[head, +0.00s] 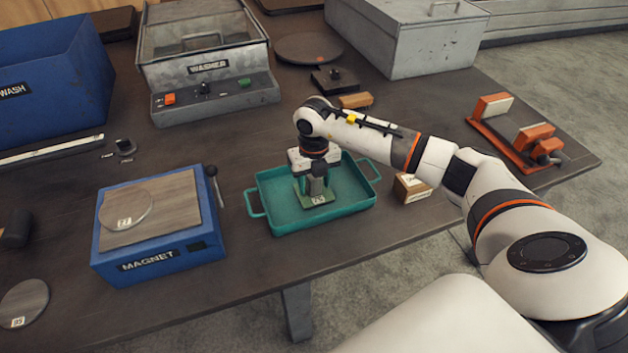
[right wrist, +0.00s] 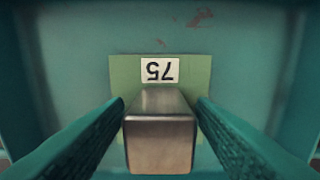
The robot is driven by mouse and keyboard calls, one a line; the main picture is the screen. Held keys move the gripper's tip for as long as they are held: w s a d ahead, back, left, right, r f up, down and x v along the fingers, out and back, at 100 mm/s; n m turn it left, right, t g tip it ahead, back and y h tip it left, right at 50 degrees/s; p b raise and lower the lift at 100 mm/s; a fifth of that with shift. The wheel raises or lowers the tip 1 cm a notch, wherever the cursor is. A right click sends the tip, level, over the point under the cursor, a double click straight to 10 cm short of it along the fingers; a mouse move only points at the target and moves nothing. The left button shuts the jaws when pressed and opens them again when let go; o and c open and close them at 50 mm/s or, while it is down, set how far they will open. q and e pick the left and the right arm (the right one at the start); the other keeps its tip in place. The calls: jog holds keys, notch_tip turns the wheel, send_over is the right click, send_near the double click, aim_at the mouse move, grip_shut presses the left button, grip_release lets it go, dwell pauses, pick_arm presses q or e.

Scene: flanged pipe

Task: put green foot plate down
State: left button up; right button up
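The green foot plate (head: 301,194) lies flat in the teal tray (head: 276,222). In the right wrist view the plate (right wrist: 120,72) bears a white label reading 75, upside down there, and a grey metal block (right wrist: 161,145) rises from it. My right gripper (head: 314,181) points down into the tray over the plate. In the right wrist view its two fingers (right wrist: 161,108) stand on either side of the block, with a narrow gap showing on each side. The fingers are open around the block. My left gripper is not in view.
The blue magnet box (head: 160,262) with a round disc (head: 126,207) stands left of the tray. A small wooden block (head: 412,188) lies to its right.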

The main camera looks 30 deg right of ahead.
jog(key=shift+r, duration=0.25)
notch_tip(320, 180, up, 12)
dwell(0.4)
jog(key=shift+f, duration=0.15)
dwell(0.3)
